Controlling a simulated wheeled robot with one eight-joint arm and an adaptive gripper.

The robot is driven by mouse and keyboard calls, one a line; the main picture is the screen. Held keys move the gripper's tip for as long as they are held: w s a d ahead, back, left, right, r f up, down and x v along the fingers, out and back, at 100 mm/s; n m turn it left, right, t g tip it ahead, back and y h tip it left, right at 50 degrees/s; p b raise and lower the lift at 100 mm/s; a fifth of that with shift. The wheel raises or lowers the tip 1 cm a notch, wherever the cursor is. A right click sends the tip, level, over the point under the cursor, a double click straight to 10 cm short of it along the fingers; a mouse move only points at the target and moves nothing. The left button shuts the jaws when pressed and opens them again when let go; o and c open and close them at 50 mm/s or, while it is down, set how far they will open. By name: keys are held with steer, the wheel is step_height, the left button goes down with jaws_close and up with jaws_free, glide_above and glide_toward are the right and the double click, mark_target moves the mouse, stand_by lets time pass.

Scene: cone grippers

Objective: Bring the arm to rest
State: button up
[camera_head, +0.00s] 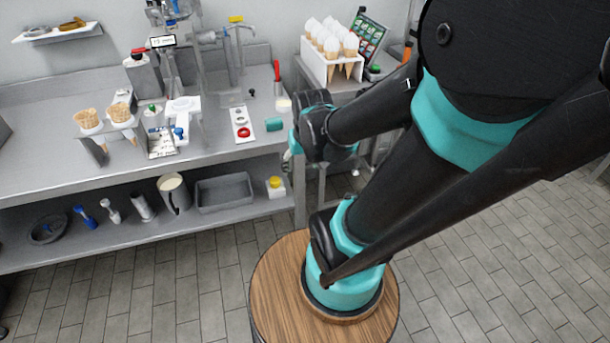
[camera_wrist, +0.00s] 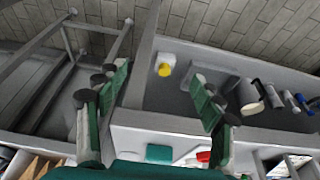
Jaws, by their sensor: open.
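My arm reaches from the right of the head view across to the front edge of the steel counter (camera_head: 60,165). Its wrist (camera_head: 318,125) is bent beside the counter's right end. My gripper (camera_wrist: 160,85) shows in the wrist view with its two teal fingers wide apart and nothing between them. In the head view the fingers are mostly hidden behind the wrist. The fingers lie over the counter's front edge and the lower shelf in the wrist view. I cannot tell whether they touch anything.
The lower shelf holds a grey bin (camera_head: 224,190) and a yellow-lidded tub (camera_head: 275,187).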

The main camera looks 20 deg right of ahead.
steer(key=shift+t, duration=0.3)
steer(key=s+f, duration=0.2)
steer(key=s, duration=0.1)
steer(key=shift+s+d+f, duration=0.1)
steer(key=shift+d+f, duration=0.1)
steer(key=shift+c, duration=0.4)
steer(key=shift+r, duration=0.15)
steer(key=shift+c, duration=0.9)
steer(key=m+g+h, duration=0.4)
steer(key=m, duration=1.4)
glide_toward(272, 120)
steer(key=x, duration=0.9)
steer(key=shift+d, duration=0.1)
steer(key=shift+c, duration=0.5)
